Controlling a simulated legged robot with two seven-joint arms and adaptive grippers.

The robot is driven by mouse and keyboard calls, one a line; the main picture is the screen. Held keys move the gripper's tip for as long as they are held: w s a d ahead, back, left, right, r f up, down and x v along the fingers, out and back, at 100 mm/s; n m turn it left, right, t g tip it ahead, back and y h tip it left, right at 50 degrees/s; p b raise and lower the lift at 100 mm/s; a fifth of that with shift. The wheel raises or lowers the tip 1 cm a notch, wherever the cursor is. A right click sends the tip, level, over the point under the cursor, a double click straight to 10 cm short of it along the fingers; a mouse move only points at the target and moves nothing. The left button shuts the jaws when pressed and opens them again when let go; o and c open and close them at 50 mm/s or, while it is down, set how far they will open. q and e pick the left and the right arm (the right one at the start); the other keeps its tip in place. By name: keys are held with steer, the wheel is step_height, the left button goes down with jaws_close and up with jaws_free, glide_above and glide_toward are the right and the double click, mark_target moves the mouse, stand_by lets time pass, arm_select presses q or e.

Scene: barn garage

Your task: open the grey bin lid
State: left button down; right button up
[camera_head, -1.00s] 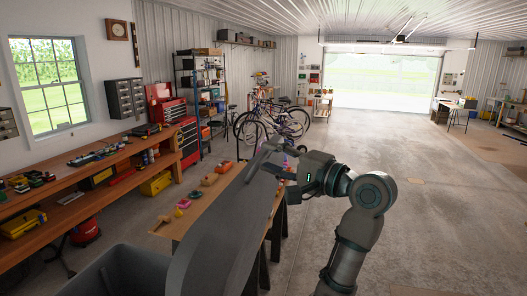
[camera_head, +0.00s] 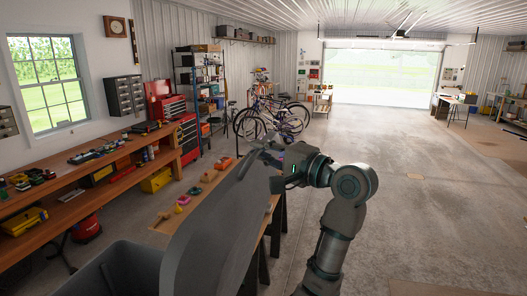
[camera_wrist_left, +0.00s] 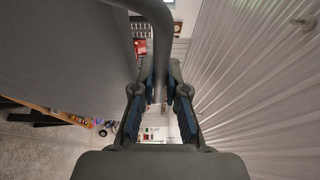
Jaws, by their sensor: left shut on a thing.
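The grey lid (camera_head: 215,225) stands steeply tilted up in the head view, its curved top edge towards the room. The grey bin (camera_head: 115,272) is at the bottom left, its interior partly showing. My left gripper (camera_head: 268,160) is at the top of the lid, shut on its bar handle (camera_head: 247,163). In the left wrist view, the curved handle (camera_wrist_left: 160,35) runs between my left fingers (camera_wrist_left: 160,72), with the dark lid surface (camera_wrist_left: 60,60) to the left. My right gripper is not in view.
A low table (camera_head: 160,228) with small coloured objects stands behind the lid. A wooden workbench (camera_head: 80,195) with tools lines the left wall. Bicycles (camera_head: 275,118) stand further back. The concrete floor (camera_head: 430,220) on the right is open.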

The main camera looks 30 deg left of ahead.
arm_select(q)
steer(key=shift+a, duration=0.5)
steer(key=s+a+r, duration=0.1)
steer(key=a, duration=0.6)
steer(key=s+a+r, duration=0.1)
steer(key=s+a, duration=0.1)
steer(key=a, duration=0.5)
steer(key=shift+s+a+r, duration=0.15)
steer(key=shift+s+a, duration=0.15)
steer(key=c, duration=1.2)
jaws_free()
steer(key=shift+d+r, duration=0.1)
steer(key=shift+d, duration=0.15)
steer(key=shift+w+a, duration=0.1)
steer(key=shift+a, duration=0.25)
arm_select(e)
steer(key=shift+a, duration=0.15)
